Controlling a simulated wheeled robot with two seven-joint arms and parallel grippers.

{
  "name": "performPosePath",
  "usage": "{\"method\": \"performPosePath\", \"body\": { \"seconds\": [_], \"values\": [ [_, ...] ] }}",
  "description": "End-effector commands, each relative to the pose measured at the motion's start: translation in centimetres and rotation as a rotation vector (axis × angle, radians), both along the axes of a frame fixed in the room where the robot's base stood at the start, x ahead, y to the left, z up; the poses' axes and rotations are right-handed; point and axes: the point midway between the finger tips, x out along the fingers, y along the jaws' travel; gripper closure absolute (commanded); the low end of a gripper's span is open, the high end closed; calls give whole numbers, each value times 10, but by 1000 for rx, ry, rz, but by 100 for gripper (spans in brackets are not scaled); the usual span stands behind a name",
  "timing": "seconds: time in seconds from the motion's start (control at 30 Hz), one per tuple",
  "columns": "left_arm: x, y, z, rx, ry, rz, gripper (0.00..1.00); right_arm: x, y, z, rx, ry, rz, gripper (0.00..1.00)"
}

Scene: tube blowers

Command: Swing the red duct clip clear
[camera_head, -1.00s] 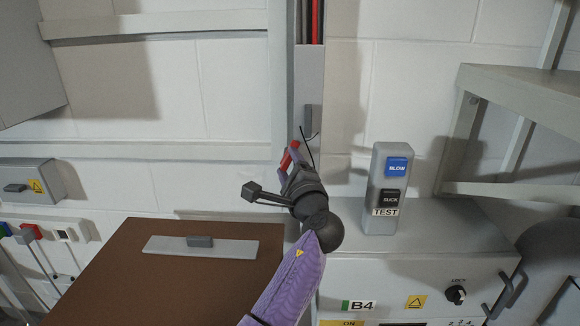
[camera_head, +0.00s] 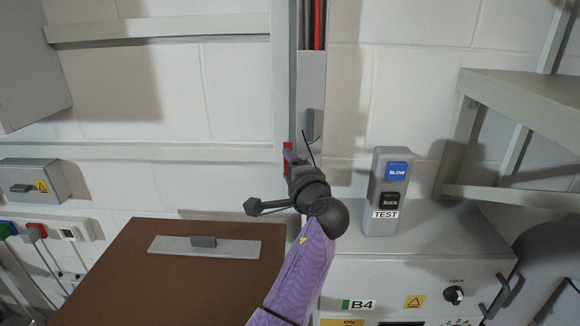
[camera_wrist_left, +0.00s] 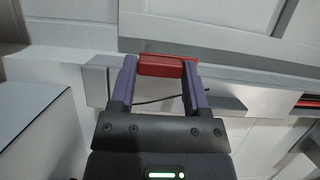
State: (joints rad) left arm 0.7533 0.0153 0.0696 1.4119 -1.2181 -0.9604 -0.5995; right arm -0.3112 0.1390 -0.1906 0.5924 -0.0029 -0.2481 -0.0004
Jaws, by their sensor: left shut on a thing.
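The red duct clip shows in the left wrist view (camera_wrist_left: 163,67) as a red bar between the two purple fingers of my left gripper (camera_wrist_left: 160,80). The fingers are shut on it. In the head view only a small red part of the clip (camera_head: 287,147) shows. My left gripper (camera_head: 289,158) is there at the left edge of the grey vertical duct (camera_head: 311,90), and my wrist hides most of the clip. Whether the clip still touches the duct cannot be told. My right gripper is not in view.
A grey control box with blue BLOW and black SUCK buttons (camera_head: 389,190) stands right of my left wrist on a grey cabinet (camera_head: 440,240). A brown panel (camera_head: 190,275) lies at lower left. A shelf frame (camera_head: 520,95) is at right. A thin black cable hangs by the duct.

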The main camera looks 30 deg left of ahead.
Motion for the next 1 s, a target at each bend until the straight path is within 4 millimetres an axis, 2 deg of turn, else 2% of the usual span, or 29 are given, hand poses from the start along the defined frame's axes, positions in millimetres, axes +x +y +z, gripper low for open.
{"method": "performPosePath", "body": {
  "seconds": [0.3, 0.33, 0.5, 0.8, 0.87, 1.0],
  "values": [
    [0, 0, -2, -6, 1, 0, 99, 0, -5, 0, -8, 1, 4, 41],
    [0, 0, -2, -6, 1, 0, 38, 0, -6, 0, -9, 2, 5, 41],
    [0, 0, -1, -4, 1, 0, 4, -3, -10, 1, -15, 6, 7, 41],
    [-2, -3, 0, -2, 0, 0, 4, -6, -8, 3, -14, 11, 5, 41],
    [-8, -11, 1, -4, 0, -1, 4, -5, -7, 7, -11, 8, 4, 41],
    [-29, -41, 3, -5, 0, -3, 4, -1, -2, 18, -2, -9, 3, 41]
  ]
}}
